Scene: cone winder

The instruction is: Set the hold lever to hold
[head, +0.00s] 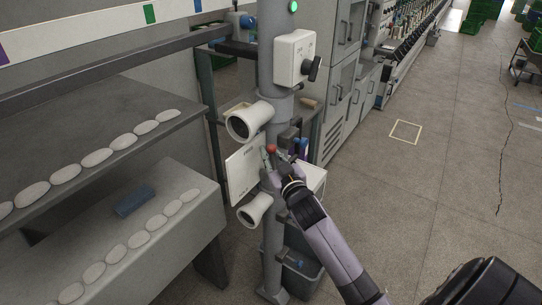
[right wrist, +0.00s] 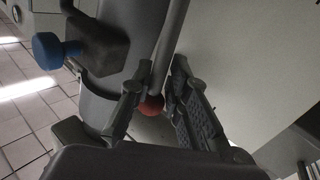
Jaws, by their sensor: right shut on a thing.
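The hold lever is a grey rod with a red ball knob (head: 271,149), on the grey post in the middle of the head view. In the right wrist view the red knob (right wrist: 152,105) sits between the finger pads, with its rod running up and to the right. My right gripper (head: 276,164) is at the lever and shut on it; the fingertips (right wrist: 160,78) lie on either side of the rod. The lever's pivot and most of its mounting are hidden in the head view. My left gripper is not in view.
A white switch box (head: 294,57) with a black knob is higher on the post (head: 280,105). White funnels (head: 250,121) and a white panel (head: 242,172) flank the lever. A blue knob (right wrist: 47,50) is close by. Shelves stand left; the floor right is open.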

